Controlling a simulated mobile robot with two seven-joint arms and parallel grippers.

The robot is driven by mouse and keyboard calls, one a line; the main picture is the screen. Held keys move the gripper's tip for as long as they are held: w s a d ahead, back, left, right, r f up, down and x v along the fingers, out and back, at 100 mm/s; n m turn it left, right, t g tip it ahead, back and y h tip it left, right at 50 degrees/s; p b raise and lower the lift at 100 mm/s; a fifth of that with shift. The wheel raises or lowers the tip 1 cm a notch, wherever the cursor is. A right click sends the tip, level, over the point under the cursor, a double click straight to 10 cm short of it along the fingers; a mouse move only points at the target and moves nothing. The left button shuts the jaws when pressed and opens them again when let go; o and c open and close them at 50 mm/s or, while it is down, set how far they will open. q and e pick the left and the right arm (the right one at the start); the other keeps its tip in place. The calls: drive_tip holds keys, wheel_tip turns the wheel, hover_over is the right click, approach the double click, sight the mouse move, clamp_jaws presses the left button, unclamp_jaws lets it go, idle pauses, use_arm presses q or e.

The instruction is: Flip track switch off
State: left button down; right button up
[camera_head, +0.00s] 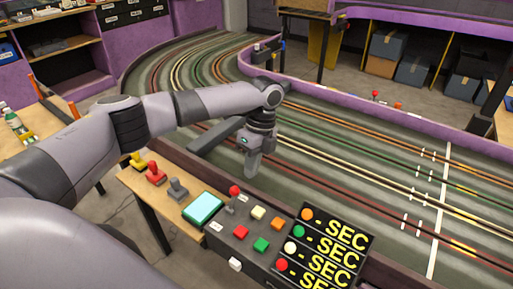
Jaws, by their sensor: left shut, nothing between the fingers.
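A dark control box (220,239) stands at the front edge of the slot track (350,170). On its top is a small lever switch with a red ball knob (234,190); it stands up from the box, and I cannot tell its on or off position. My left gripper (251,172) points down and is shut and empty. It appears just behind and right of the red knob, with a small gap between them in the picture. My right gripper is not in view.
Several joystick controllers, including a red one (155,174), stand left.

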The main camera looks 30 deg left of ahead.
sight(232, 200)
use_arm(q)
drive_tip(key=shift+s+a+f+p, duration=0.15)
drive_tip(key=shift+s+f, duration=0.1)
drive_tip(key=shift+s, duration=0.5)
drive_tip(key=shift+s+a+f+p, duration=0.15)
drive_tip(key=shift+s+f, duration=0.05)
drive_tip(key=shift+s, duration=0.55)
